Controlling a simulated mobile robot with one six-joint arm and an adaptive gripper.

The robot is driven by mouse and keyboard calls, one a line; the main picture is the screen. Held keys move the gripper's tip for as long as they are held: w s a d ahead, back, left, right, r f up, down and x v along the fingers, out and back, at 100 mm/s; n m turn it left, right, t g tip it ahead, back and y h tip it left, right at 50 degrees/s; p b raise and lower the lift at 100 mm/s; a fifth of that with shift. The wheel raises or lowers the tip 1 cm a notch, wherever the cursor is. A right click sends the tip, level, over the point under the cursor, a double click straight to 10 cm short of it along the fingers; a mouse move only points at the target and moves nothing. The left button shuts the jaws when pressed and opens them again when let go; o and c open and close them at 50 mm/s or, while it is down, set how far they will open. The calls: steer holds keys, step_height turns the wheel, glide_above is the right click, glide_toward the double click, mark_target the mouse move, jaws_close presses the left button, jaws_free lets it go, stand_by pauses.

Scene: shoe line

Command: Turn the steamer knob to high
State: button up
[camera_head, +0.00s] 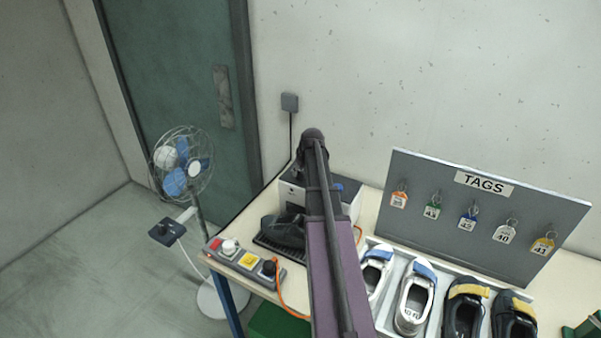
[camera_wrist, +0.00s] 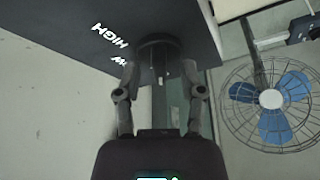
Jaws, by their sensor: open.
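In the wrist view, a dark round knob (camera_wrist: 158,47) sits at the edge of a dark panel (camera_wrist: 70,28). White lettering beside it reads "HIGH", with a second word partly hidden and ending in "W". My gripper (camera_wrist: 160,75) is open, with its fingers pointing at the knob, one toward each side of it. I cannot tell whether they touch it. In the head view, a white and dark box (camera_head: 292,197), probably the steamer, stands at the back left of the table, partly hidden by my arm. The knob and my fingers cannot be made out there.
A control box (camera_head: 244,262) with buttons lies at the table's left edge. A dark shape (camera_head: 284,232) rests on a black grate. Several shoes (camera_head: 413,298) stand in a tray before the tags board (camera_head: 490,215). A fan (camera_head: 182,170) stands left of the table.

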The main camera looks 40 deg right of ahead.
jaws_close()
steer(key=shift+a+m, duration=0.1)
steer(key=shift+m, duration=0.3)
steer(key=m+g+h, duration=0.1)
steer(key=m, duration=0.3)
steer(key=shift+h, duration=0.4)
steer(key=m+h, duration=0.1)
steer(key=m, duration=0.2)
steer(key=m+g, duration=0.1)
steer(key=m, duration=0.2)
steer(key=shift+w+g+h, duration=0.1)
steer(key=shift+g+h, duration=0.2)
steer(key=shift+h, duration=0.1)
steer(key=m+g, duration=0.1)
steer(key=m, duration=0.2)
steer(key=m+g, duration=0.1)
steer(key=m, duration=0.2)
steer(key=shift+m, duration=0.4)
steer(key=m+g, duration=0.1)
steer(key=m, duration=0.2)
steer(key=shift+g, duration=0.4)
steer(key=shift+m+g+y, duration=0.4)
steer(key=shift+m+g, duration=0.1)
steer(key=shift+m, duration=1.2)
